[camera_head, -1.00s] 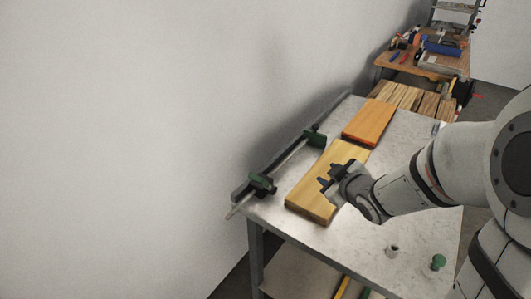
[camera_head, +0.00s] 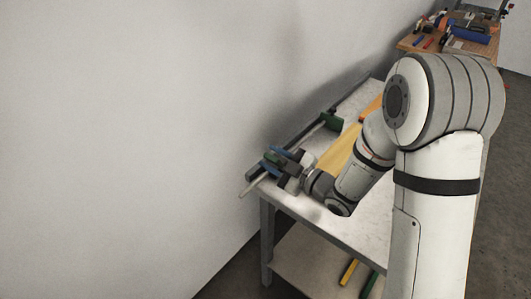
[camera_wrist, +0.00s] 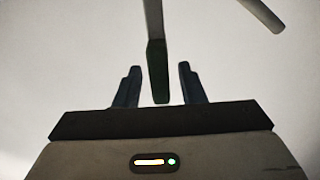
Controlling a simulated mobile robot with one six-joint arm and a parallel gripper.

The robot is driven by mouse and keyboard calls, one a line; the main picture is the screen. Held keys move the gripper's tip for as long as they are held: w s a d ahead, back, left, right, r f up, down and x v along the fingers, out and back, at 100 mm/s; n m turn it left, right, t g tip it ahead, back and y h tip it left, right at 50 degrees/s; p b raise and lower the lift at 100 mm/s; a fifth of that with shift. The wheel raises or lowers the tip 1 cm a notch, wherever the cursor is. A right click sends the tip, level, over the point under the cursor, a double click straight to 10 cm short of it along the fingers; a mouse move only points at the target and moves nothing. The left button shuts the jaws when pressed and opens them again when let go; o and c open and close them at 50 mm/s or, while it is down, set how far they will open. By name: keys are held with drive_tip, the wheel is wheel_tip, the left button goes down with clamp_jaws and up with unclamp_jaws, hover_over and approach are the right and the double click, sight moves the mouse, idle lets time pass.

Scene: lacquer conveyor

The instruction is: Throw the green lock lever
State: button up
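A bar clamp lies along the left edge of the metal table, with a green jaw (camera_head: 332,121) at its far end and a grey bar (camera_head: 251,186) sticking out at the near end. My gripper (camera_head: 274,159) is at the near end of this clamp and hides most of the near green part. In the wrist view a dark green lever-like piece (camera_wrist: 158,75) hangs between the two fingers of my gripper (camera_wrist: 158,85). The fingers stand apart, with a visible gap on each side of the green piece. I cannot tell how far it reaches in depth.
A yellow wooden board (camera_head: 339,152) lies on the table beside my arm, with an orange board (camera_head: 371,107) behind it. A white wall (camera_head: 150,120) stands close on the left. A bench with tools (camera_head: 462,38) is at the back right.

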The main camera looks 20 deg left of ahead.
drive_tip(key=shift+x, duration=1.1)
drive_tip(key=shift+c, duration=0.2)
clamp_jaws()
